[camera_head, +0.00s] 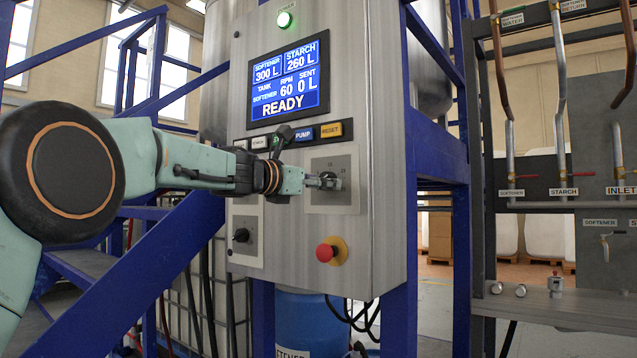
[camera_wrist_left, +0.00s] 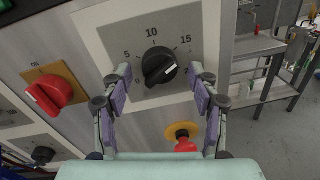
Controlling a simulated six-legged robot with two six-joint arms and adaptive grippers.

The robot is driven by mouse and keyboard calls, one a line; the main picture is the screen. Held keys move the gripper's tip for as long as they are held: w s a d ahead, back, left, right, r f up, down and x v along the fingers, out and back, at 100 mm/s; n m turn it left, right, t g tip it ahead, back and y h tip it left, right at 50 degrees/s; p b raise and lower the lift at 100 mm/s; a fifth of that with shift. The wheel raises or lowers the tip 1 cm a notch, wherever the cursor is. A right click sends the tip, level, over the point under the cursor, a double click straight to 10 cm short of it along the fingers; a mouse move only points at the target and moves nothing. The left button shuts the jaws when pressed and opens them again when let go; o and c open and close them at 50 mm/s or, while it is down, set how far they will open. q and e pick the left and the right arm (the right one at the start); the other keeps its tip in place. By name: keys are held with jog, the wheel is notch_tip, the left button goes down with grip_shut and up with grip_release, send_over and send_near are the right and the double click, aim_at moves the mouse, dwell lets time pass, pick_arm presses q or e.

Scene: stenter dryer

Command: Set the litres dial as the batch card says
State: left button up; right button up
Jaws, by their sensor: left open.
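The litres dial (camera_wrist_left: 159,66) is a black round knob on a grey plate marked 5, 10 and 15, with a partly hidden 2 at the right. Its white pointer line aims right and slightly up, seemingly between 15 and the last mark. My left gripper (camera_wrist_left: 160,82) is open, with its fingers on either side of the dial, apart from it as far as I can tell. In the head view my left gripper (camera_head: 325,182) is in front of the dial plate (camera_head: 345,198) and hides most of the knob. No batch card is seen. My right gripper is out of view.
The panel screen (camera_head: 289,80) reads softener 300 L, starch 260 L, sent 0 L, READY. A red emergency stop (camera_head: 328,252) sits below the dial. A red rotary switch (camera_wrist_left: 50,93) is left of it. A black knob (camera_head: 241,235) is lower left.

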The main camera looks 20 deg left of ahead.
pick_arm(q)
jog(key=v, duration=1.2)
dwell(0.6)
